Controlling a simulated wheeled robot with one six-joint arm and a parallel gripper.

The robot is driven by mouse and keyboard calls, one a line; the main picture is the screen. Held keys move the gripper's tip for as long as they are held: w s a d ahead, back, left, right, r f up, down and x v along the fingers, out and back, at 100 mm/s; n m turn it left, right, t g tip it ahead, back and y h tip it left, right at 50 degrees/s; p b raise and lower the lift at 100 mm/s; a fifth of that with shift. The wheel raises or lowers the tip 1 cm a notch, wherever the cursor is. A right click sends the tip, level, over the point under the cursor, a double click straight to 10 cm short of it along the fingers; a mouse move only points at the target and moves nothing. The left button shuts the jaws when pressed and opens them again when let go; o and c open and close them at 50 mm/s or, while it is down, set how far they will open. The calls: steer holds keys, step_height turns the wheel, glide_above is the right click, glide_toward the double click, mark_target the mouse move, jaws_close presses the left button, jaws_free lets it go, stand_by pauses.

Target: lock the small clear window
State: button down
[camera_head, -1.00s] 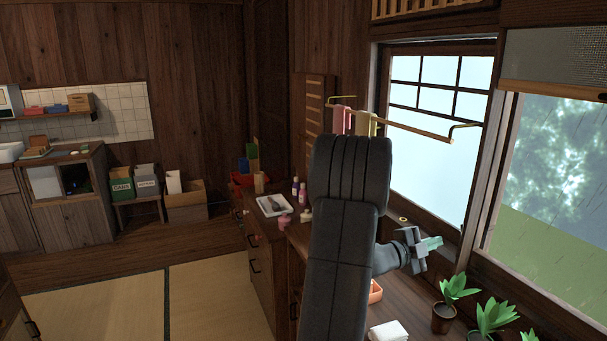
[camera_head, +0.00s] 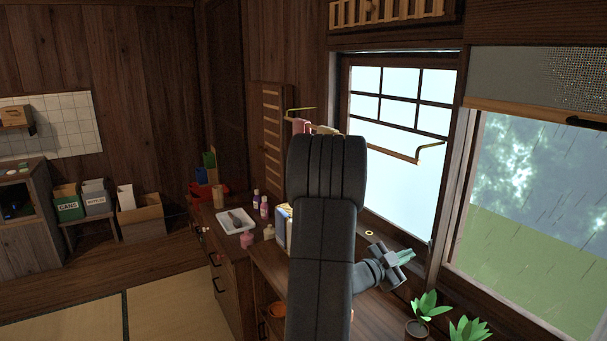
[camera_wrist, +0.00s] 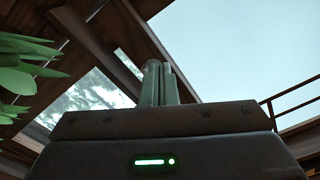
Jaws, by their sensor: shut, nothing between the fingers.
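The clear window (camera_head: 530,185) is at the right of the head view, with trees, grass and rain behind its glass. Its glass also shows at the left of the wrist view (camera_wrist: 88,103). A paler, latticed window (camera_head: 385,165) stands left of it, past a wooden post; its pale pane fills the upper right of the wrist view (camera_wrist: 245,50). My gripper (camera_head: 405,257) is shut and empty, just in front of the sill below the latticed window. Its fingers stand together in the wrist view (camera_wrist: 159,84). I cannot make out a lock on either window.
Potted plants (camera_head: 428,305) stand on the counter to the right of my gripper; leaves (camera_wrist: 25,65) show close in the wrist view. A rail (camera_head: 395,155) crosses the latticed window. A white tray (camera_head: 236,221) and bottles (camera_head: 264,207) are at the left. Tatami floor (camera_head: 170,305) is clear.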

steer(key=shift+b+x, duration=0.35)
steer(key=shift+x, duration=1.75)
steer(key=shift+s+d+r, duration=0.25)
steer(key=shift+s+r, duration=0.1)
steer(key=shift+s, duration=0.05)
steer(key=shift+s+d+f+b, duration=0.1)
steer(key=shift+s+f+b, duration=0.2)
steer(key=shift+b, duration=0.6)
steer(key=shift+s+d+f+b, duration=0.15)
steer(key=shift+s+d+b, duration=0.15)
steer(key=shift+b, duration=0.55)
steer(key=shift+f, duration=0.1)
steer(key=b+v, duration=0.1)
steer(key=v, duration=0.5)
steer(key=shift+f, duration=0.3)
steer(key=shift+a+f+b, duration=0.1)
steer(key=shift+b, duration=0.45)
